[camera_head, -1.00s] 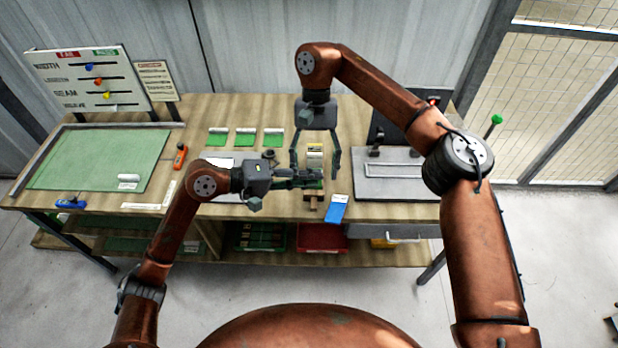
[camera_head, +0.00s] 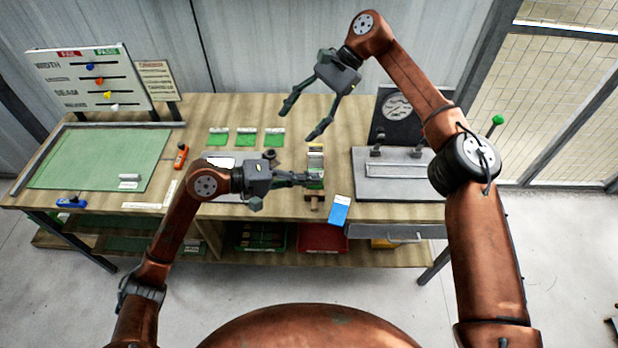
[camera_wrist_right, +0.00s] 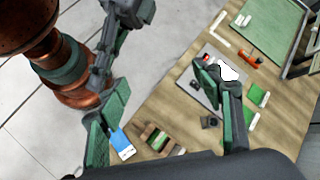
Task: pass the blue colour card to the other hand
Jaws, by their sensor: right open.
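The blue colour card (camera_head: 338,210) has a white end and lies slanted at the bench's front edge in the head view. It also shows in the right wrist view (camera_wrist_right: 122,145), beside one finger of my right gripper. My left gripper (camera_head: 316,180) is low over the bench, up and left of the card, with a visible gap to it; its fingers overlap, so I cannot tell its opening. My right gripper (camera_head: 302,124) is open and empty, raised above the back of the bench with fingers pointing down-left. Its two green-padded fingers stand wide apart in the wrist view (camera_wrist_right: 162,90).
A small wooden block (camera_head: 313,203) sits left of the card. A grey plate device (camera_head: 390,188) stands to the right. Several green-and-white cards (camera_head: 246,138) lie at the back. A green mat (camera_head: 100,160) covers the left end.

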